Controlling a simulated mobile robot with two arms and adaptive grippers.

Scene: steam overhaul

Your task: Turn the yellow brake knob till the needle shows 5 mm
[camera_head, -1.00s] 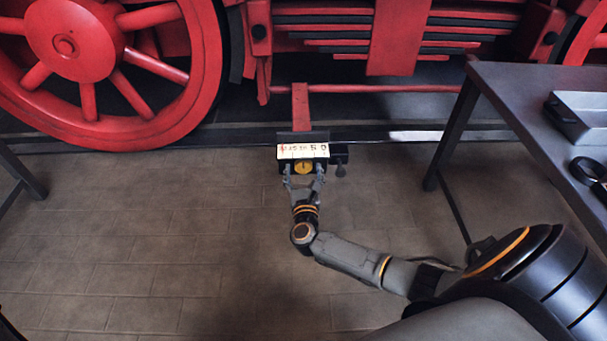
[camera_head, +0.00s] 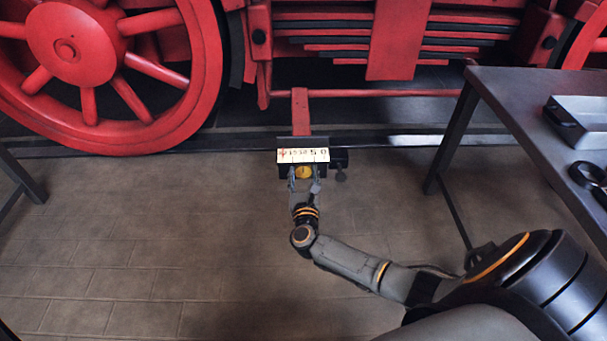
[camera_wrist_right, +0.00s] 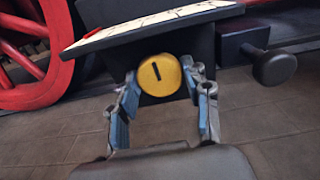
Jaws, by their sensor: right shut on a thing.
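The yellow brake knob (camera_head: 303,172) sits on the front of a dark block under a white scale plate (camera_head: 290,156). My right gripper (camera_head: 304,185) is at the knob, with one finger on each side of it. In the right wrist view the knob (camera_wrist_right: 160,75) is a round disc with a dark line, tilted a little from upright, between the blue-padded fingers (camera_wrist_right: 163,100). The scale plate (camera_wrist_right: 150,24) is seen edge-on there. The scale's figures are small and the needle's reading cannot be told. My left gripper is not in view.
A black side knob (camera_head: 340,174) sticks out right of the block. A red locomotive wheel (camera_head: 75,45) stands at the left behind it. A dark table (camera_head: 490,85) with a grey box (camera_head: 585,115) is at the right. The floor between is clear.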

